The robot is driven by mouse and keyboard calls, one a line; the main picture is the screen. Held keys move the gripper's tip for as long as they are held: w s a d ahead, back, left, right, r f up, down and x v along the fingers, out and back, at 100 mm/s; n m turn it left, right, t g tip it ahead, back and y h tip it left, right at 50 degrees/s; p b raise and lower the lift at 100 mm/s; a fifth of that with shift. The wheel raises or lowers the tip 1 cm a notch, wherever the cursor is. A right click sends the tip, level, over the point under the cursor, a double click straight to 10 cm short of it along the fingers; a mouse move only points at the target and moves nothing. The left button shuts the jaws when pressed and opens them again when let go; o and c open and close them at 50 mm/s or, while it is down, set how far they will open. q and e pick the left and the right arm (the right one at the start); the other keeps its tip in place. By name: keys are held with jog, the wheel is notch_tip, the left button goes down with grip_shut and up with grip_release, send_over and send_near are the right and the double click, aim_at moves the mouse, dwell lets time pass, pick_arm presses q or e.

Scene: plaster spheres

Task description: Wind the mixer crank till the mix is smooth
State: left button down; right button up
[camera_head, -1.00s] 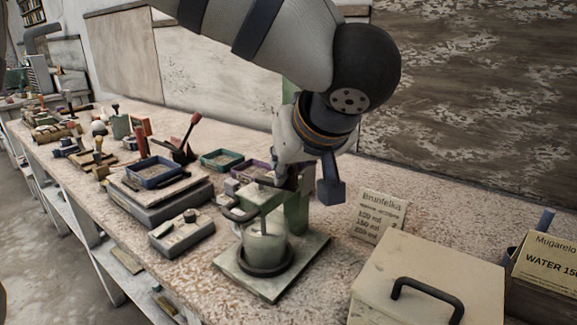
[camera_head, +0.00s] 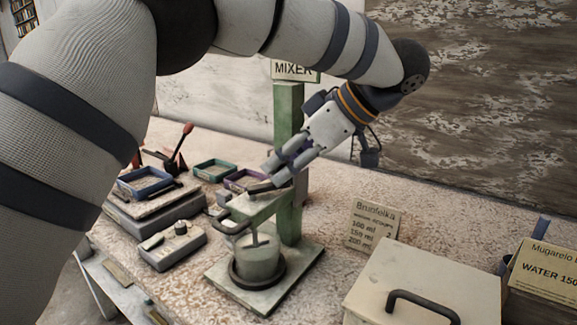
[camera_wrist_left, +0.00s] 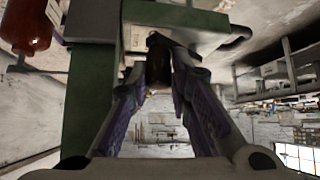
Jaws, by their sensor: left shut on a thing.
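The mixer (camera_head: 289,110) has a green post with a "MIXER" sign and stands on a flat base plate (camera_head: 225,275). A see-through cup (camera_head: 257,262) sits in a dark ring on the plate, with a stirrer reaching into it. The mix looks pale grey-green; I cannot tell its smoothness. The dark crank (camera_head: 260,188) is above the mixer's head. My left gripper (camera_head: 275,176) comes down from the upper right and is shut on the crank's handle. In the left wrist view, the dark handle (camera_wrist_left: 158,62) is between the two fingers (camera_wrist_left: 158,85). My right gripper is not seen.
A "Brunfelka" card (camera_head: 372,225) stands right of the mixer. Shallow trays (camera_head: 150,180) and a grey device (camera_head: 172,245) are to the left. The bench behind the card is clear.

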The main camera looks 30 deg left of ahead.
pick_arm(q)
jog(key=shift+w+a+f+n+g, duration=0.15)
jog(key=shift+a+n+g, duration=0.15)
jog(key=shift+n+g, duration=0.1)
dwell(0.3)
jog(key=c, duration=1.5)
grip_release()
jog(key=shift+a, duration=0.15)
